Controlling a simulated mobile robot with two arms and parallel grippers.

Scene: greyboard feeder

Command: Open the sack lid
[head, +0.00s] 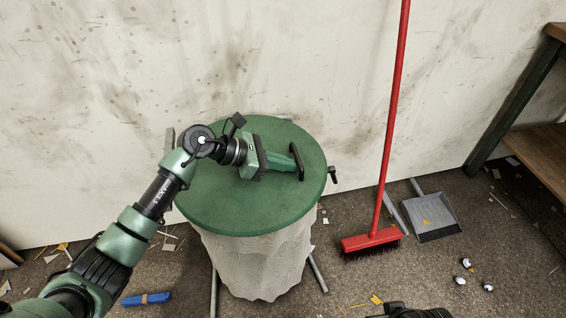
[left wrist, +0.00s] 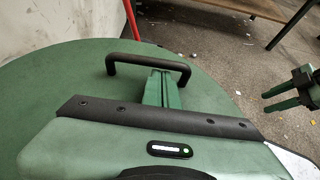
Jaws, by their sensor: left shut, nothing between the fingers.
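The sack lid (head: 225,205) is a round green disc lying flat on top of a pale sack (head: 265,262). A black U-shaped handle (head: 297,152) stands on the lid. It also shows in the left wrist view (left wrist: 148,61), just beyond my fingers. My left gripper (head: 289,163) is over the lid, shut and empty, its green fingers (left wrist: 161,90) reaching to the handle. I cannot tell whether they touch it.
A red broom (head: 373,238) leans on the wall right of the sack, beside a grey dustpan (head: 436,216). A small black part (head: 333,174) juts from the lid's right edge. A shelf (head: 540,150) stands at far right. Scraps litter the floor.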

